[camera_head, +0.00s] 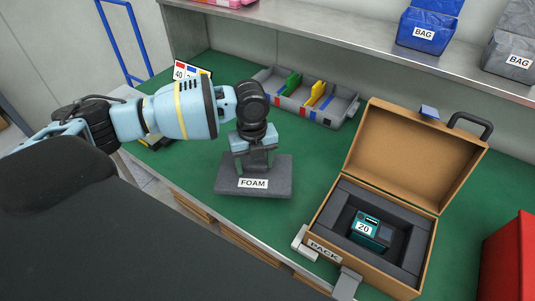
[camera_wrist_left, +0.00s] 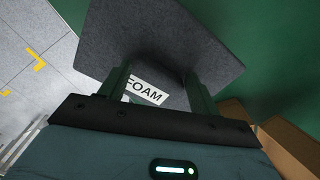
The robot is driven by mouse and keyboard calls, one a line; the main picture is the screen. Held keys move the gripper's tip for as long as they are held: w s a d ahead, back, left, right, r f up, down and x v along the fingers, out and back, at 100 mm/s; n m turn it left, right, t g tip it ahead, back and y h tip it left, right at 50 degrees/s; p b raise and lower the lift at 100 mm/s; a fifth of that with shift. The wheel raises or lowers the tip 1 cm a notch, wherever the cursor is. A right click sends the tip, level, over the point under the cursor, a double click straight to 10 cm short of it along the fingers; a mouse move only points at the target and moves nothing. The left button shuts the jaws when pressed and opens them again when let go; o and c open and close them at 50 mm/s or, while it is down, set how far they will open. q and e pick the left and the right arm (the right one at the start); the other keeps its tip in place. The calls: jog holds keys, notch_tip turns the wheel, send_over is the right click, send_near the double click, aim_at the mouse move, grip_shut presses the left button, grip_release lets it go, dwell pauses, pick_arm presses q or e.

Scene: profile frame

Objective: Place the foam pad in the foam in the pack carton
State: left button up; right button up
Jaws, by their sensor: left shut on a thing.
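The foam pad (camera_head: 276,180) is a flat dark grey slab with a white FOAM label. My left gripper (camera_head: 257,165) is shut on it from above, at the middle of the green bench. In the left wrist view the pad (camera_wrist_left: 165,40) lies between and beyond the two fingers (camera_wrist_left: 160,90). I cannot tell whether the pad touches the bench. The pack carton (camera_head: 325,250) is a brown case to the right with its lid open. It has a dark foam lining (camera_head: 402,255) around a teal item labelled 20 (camera_head: 369,232). My right gripper is not in view.
A grey divided tray (camera_head: 343,107) with green and yellow dividers stands behind the pad. A red box (camera_head: 508,262) is at the far right. A metal shelf (camera_head: 340,32) with bags (camera_head: 426,30) runs along the back. Green bench (camera_head: 318,158) is clear between pad and carton.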

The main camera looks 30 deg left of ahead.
aim_at(258, 179)
pick_arm(q)
jog(key=n, duration=0.2)
jog(key=s+d+r+n, duration=0.1)
jog(key=n, duration=0.1)
jog(key=s+d+r+n, duration=0.1)
jog(key=n, duration=0.1)
jog(key=shift+n, duration=0.4)
jog(key=n, duration=0.2)
jog(key=s+d+r+n, duration=0.1)
jog(key=n, duration=0.1)
jog(key=s+n, duration=0.1)
jog(key=n, duration=0.1)
jog(key=shift+s+d+r, duration=0.15)
jog(key=shift+d+r, duration=0.2)
jog(key=s+d+r+n, duration=0.2)
jog(key=s+r+n, duration=0.1)
jog(key=n, duration=1.1)
jog(key=shift+s+d+r, duration=0.15)
jog(key=shift+s+r, duration=0.1)
jog(key=shift+s, duration=0.6)
jog(key=shift+d, duration=0.1)
